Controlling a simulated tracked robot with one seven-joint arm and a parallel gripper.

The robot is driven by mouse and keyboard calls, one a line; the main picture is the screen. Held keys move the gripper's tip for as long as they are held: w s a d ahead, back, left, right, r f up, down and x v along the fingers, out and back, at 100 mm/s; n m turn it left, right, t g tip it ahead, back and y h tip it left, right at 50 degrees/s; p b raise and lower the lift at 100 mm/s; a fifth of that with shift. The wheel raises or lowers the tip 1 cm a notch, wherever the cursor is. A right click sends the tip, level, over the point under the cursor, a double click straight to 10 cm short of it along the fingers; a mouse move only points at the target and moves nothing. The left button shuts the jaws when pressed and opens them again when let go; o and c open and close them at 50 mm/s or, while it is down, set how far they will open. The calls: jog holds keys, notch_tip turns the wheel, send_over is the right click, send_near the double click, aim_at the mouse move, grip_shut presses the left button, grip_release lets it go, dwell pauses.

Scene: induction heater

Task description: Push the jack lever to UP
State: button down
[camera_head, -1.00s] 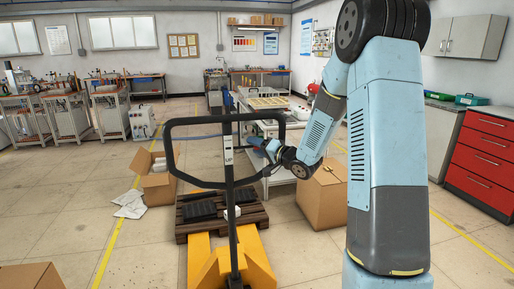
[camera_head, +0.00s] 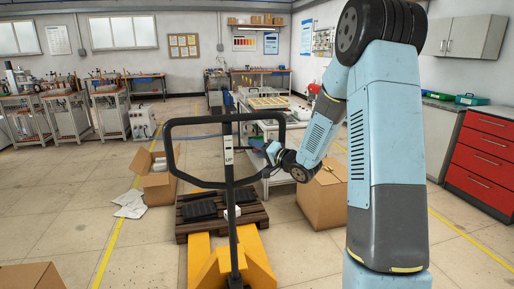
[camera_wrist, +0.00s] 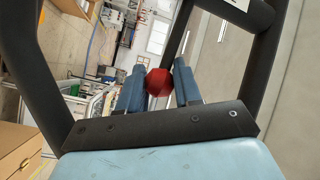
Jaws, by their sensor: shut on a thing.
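The pallet jack's black looped handle (camera_head: 205,121) stands upright in the head view, above its yellow body (camera_head: 258,262). In the wrist view a red ball-shaped knob (camera_wrist: 159,82), seemingly the lever's end, sits between my blue fingers. My gripper (camera_wrist: 160,84) is shut on this knob, inside the handle's black frame (camera_wrist: 258,60). In the head view my gripper (camera_head: 270,152) is at the lower right part of the handle loop; its fingertips and the knob are too small to make out there.
A wooden pallet (camera_head: 250,218) with black items lies on the forks. An open cardboard box (camera_head: 157,182) stands left of it, and another box (camera_head: 325,200) stands right. A white workbench (camera_head: 288,135) is behind.

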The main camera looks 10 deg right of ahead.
jog(key=shift+a+f+m+t, duration=0.2)
jog(key=shift+f+m+t, duration=0.4)
jog(key=shift+f+m, duration=0.4)
jog(key=shift+a+f+m+t, duration=0.15)
jog(key=shift+f+m+t, duration=0.55)
jog(key=shift+m, duration=0.4)
jog(key=shift+f, duration=0.1)
jog(key=c, duration=0.8)
grip_release()
jog(key=v, duration=1.3)
jog(key=shift+s+d+f, duration=0.2)
jog(key=shift+d, duration=0.15)
